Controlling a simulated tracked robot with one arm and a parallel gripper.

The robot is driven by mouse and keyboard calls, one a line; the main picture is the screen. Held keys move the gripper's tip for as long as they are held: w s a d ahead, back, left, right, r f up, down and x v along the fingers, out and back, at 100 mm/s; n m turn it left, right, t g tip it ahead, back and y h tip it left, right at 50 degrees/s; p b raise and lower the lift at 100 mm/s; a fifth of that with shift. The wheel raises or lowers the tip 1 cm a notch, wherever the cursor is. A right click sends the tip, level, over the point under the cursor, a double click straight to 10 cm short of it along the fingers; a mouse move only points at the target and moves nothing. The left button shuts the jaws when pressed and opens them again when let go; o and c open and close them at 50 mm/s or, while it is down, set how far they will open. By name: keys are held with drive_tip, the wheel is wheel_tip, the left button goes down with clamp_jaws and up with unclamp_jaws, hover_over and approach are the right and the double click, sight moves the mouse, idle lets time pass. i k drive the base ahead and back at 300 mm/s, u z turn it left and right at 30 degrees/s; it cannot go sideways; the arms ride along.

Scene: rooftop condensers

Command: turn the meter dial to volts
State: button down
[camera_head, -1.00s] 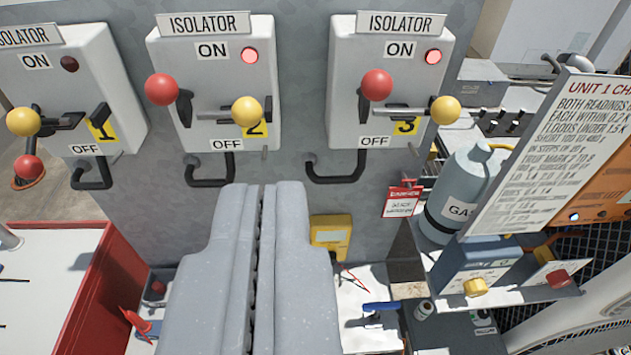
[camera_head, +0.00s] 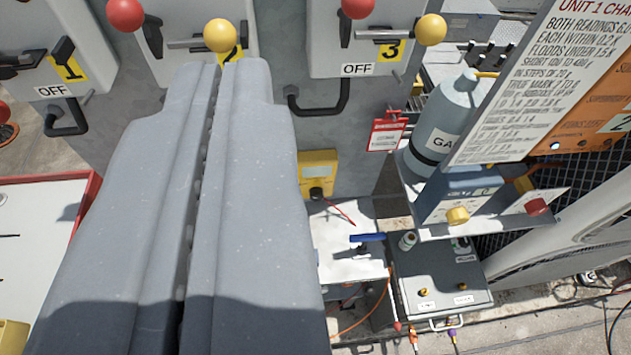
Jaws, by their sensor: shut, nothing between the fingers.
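The meter (camera_head: 318,165) is a small yellow unit on the grey panel, just right of my gripper in the picture. It has a pale screen, and a dark round dial (camera_head: 316,194) shows at its lower part. A red lead runs from near it to the right. I cannot read the dial's marks or its setting. My gripper (camera_head: 232,66) is shut and empty, its two grey fingers together. Its tips are up and left of the meter in the picture, in front of the isolators, and apart from the dial. The fingers hide part of the panel left of the meter.
Isolator boxes with red and yellow ball handles (camera_head: 219,36) line the top. A gas bottle (camera_head: 445,115), a blue box with a yellow knob (camera_head: 457,215) and a red knob (camera_head: 537,207) stand right on a shelf. A blue-handled valve (camera_head: 366,238) lies below the meter.

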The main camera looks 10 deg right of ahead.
sight(317, 193)
drive_tip(key=z, duration=0.8)
drive_tip(key=k, duration=1.25)
drive_tip(key=u, duration=1.2)
drive_tip(key=i, duration=1)
